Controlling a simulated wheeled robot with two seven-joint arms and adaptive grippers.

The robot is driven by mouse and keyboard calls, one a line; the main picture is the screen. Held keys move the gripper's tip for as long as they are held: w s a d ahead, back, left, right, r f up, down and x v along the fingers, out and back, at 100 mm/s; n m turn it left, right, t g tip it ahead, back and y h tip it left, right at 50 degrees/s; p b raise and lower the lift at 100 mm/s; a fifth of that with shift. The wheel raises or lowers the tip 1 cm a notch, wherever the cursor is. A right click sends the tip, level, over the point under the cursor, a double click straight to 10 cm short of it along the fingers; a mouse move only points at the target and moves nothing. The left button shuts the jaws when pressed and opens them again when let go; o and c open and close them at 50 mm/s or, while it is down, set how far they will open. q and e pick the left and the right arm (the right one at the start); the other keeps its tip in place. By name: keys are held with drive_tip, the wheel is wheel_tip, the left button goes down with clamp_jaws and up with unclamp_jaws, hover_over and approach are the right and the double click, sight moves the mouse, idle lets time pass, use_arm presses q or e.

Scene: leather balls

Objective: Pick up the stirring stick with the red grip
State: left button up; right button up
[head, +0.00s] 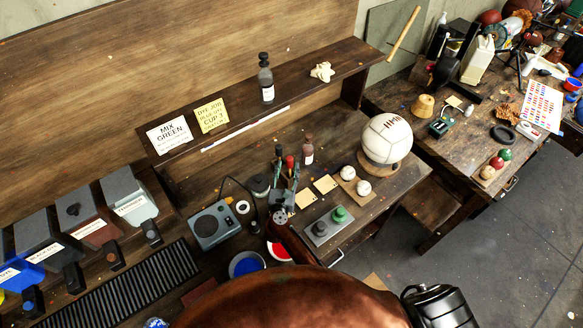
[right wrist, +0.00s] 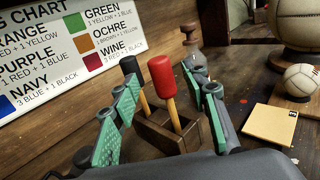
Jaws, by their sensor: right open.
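The stirring stick with the red grip (right wrist: 161,76) stands upright in a wooden holder (right wrist: 158,137), its pale shaft going down into a slot. Its red top also shows in the head view (head: 289,161). A second stick with a black grip (right wrist: 130,67) stands to its left in the same holder. My right gripper (right wrist: 172,90) is open, with its green-padded fingers on either side of the red-grip stick. In the head view my right gripper (head: 285,182) is over the holder, which it largely hides. My left gripper is not in view.
A grey device (head: 214,226) is to the left. A shelf (head: 335,80) with a dark bottle (head: 266,80) runs behind.

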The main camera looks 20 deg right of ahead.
sight(289, 164)
drive_tip(key=x, duration=0.3)
drive_tip(key=shift+w+d+f+b, duration=0.1)
drive_tip(key=shift+w+d+b, duration=0.1)
drive_tip(key=shift+w+b, duration=0.1)
drive_tip(key=shift+w, duration=0.15)
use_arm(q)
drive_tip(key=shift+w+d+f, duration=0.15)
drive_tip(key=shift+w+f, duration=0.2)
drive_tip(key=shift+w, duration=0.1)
use_arm(e)
clamp_jaws()
